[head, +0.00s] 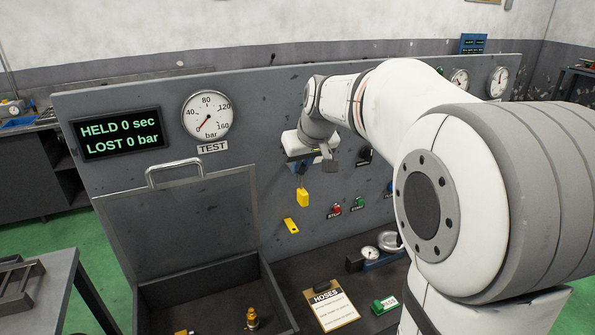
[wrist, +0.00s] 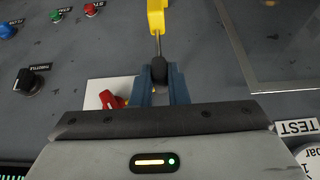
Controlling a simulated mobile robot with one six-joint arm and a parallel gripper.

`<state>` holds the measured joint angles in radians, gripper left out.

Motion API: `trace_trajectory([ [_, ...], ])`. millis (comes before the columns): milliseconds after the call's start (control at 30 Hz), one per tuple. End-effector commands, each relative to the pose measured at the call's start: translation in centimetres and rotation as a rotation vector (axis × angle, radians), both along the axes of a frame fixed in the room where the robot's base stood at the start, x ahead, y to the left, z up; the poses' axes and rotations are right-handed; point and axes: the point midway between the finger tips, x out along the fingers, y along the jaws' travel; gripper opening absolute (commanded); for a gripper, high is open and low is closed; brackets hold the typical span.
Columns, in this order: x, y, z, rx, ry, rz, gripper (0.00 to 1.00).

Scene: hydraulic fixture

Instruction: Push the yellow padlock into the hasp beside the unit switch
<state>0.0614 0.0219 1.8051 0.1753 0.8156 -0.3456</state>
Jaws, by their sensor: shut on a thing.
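The yellow padlock (head: 303,195) hangs just below my gripper (head: 299,172) in front of the grey panel. In the wrist view its yellow body (wrist: 157,18) is at the top edge, partly cut off. A thin grey rod runs from it to a dark piece between the blue fingers of my gripper (wrist: 160,76), which are shut on it. A red rotary switch (wrist: 112,100) on a white plate is close beside the fingers, partly covered by my gripper; it looks like the unit switch. I cannot make out the hasp clearly, nor whether the padlock touches it.
A yellow tag-like piece (head: 291,226) is lower on the panel (head: 240,105). Red and green buttons (head: 335,210) and a black throttle knob (wrist: 26,79) are nearby. A clipboard (head: 331,307) lies below.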

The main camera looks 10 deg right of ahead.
Motion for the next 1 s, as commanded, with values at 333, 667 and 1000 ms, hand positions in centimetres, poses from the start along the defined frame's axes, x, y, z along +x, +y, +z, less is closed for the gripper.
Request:
trace_trajectory([
  [333, 0.0, 0.0, -0.1, 0.000, 0.001, 0.000, 0.39],
  [667, -0.3, -0.1, 0.6, 0.000, -0.001, 0.000, 0.40],
  [1000, -3.0, -0.6, 5.3, 0.000, -0.003, 0.000, 0.40],
])
